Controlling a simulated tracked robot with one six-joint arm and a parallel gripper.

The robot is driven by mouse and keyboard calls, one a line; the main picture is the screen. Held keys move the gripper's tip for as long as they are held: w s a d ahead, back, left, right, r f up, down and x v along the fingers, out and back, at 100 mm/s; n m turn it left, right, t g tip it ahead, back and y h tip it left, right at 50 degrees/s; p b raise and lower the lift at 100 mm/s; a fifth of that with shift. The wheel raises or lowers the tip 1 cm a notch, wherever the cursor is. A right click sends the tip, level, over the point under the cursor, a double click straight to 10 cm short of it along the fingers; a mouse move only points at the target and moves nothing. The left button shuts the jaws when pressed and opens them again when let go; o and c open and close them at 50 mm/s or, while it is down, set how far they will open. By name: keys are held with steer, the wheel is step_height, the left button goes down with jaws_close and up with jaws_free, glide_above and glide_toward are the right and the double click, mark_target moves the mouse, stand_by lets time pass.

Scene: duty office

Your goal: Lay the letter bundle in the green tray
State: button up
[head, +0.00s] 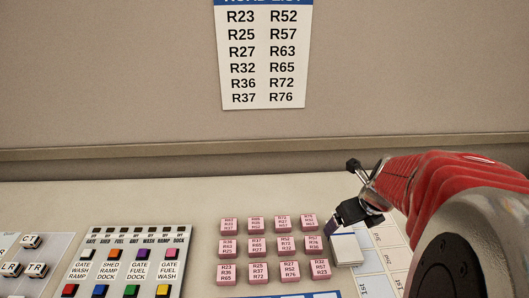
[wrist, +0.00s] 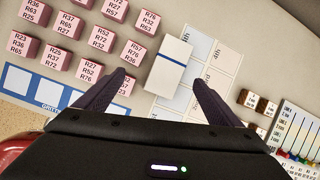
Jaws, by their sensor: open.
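The letter bundle appears to be the white block with a dark blue band (wrist: 167,72), lying on a printed sheet in the wrist view. It also shows in the head view (head: 346,251), just below my gripper (head: 341,217). In the wrist view my gripper (wrist: 160,82) has its two dark fingers spread wide. The bundle shows between and slightly beyond the fingertips, and nothing is held. Whether the fingers are level with the bundle or above it I cannot tell. I see no green tray in either view.
Several pink lettered blocks (head: 285,243) stand in rows left of the bundle. A panel with coloured buttons (head: 128,262) lies farther left. A blue-and-white strip (wrist: 40,84) lies near the blocks, and small brown blocks (wrist: 260,104) stand to the right. A wall (head: 120,80) rises behind the desk.

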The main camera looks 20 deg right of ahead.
steer(key=m, duration=0.1)
steer(key=d+m, duration=0.1)
steer(key=d+f+m, duration=0.1)
steer(key=shift+s+d+f, duration=0.1)
steer(key=shift+s+d, duration=0.15)
steer(key=shift+s, duration=0.05)
glide_above(344, 239)
steer(key=s, duration=0.2)
steer(key=shift+w+a+f, duration=0.1)
steer(key=shift+a+f, duration=0.05)
steer(key=shift+f, duration=1.2)
steer(key=shift+s+a+f, duration=0.1)
steer(key=shift+a+f, duration=0.05)
steer(key=shift+f, duration=1.15)
steer(key=shift+w+a+f, duration=0.1)
steer(key=shift+a+f, duration=0.05)
steer(key=shift+f, duration=1.2)
steer(key=shift+s+x, duration=0.15)
steer(key=shift+x, duration=0.7)
steer(key=shift+s+x, duration=0.2)
steer(key=shift+x, duration=1.7)
